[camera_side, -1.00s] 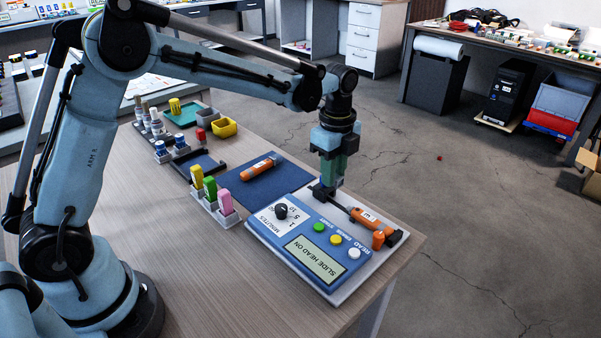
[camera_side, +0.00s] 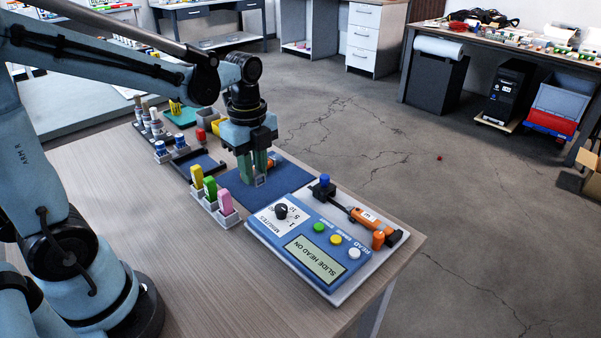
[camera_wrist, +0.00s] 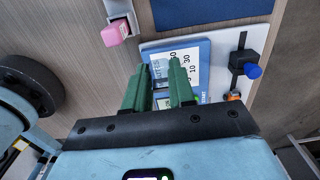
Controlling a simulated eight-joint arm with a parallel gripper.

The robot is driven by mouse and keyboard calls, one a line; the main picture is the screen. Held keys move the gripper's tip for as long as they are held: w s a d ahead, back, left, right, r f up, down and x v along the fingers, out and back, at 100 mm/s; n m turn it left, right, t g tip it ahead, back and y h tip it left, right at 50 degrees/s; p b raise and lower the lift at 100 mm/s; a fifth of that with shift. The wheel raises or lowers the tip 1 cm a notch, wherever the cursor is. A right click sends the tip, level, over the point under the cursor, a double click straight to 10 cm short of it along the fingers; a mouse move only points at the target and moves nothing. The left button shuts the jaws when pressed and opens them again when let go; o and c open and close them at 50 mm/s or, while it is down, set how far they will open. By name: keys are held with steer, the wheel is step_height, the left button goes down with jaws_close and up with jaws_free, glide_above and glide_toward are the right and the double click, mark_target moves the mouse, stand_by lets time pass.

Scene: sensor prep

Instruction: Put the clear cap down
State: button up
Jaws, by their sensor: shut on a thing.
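My gripper (camera_side: 258,178) has green fingers pointing down over the near-left part of the dark blue mat (camera_side: 292,178). It is shut on the clear cap (camera_wrist: 161,84), a small see-through piece between the fingertips in the wrist view. The cap also shows faintly at the fingertips in the side view (camera_side: 260,181). I cannot tell whether it touches the mat. An orange tool (camera_side: 270,163) on the mat is partly hidden behind my gripper.
The device (camera_side: 275,232), its screen reading "SLIDE HEAD ON", stands right of the mat with a blue-topped black block (camera_side: 325,188) and another orange tool (camera_side: 366,219). A rack with yellow, green and pink pieces (camera_side: 211,196) stands left of my gripper.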

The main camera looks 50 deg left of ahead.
glide_above(240, 193)
step_height(240, 193, down, 6)
steer(key=shift+r, duration=0.1)
steer(key=shift+f, duration=2)
steer(key=shift+f, duration=0.2)
steer(key=o, duration=0.8)
steer(key=shift+r, duration=0.15)
